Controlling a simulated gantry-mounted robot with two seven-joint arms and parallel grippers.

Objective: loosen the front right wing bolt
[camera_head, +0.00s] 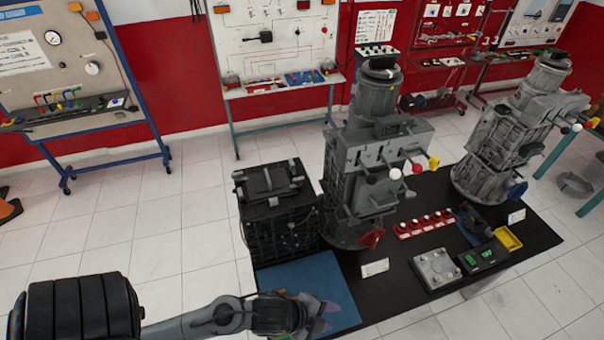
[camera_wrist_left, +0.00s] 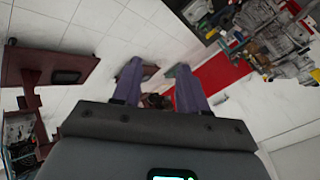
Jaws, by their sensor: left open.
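My left gripper (camera_head: 322,312) is at the bottom of the head view, above the blue mat (camera_head: 290,275) at the table's near left corner. In the left wrist view its two purple fingers (camera_wrist_left: 160,88) stand apart with nothing held between them. A grey metal block with several small studs (camera_head: 436,268) lies on the black table to the right of the gripper, well apart from it. I cannot make out which part is the front right wing bolt. My right gripper is not in view.
The black table (camera_head: 375,292) carries a black crate-like unit (camera_head: 275,215), two tall grey engine trainers (camera_head: 365,160) (camera_head: 505,135), a red rack (camera_head: 425,224), a yellow bin (camera_head: 508,239) and a dark green-marked box (camera_head: 482,257). Tiled floor lies free at left.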

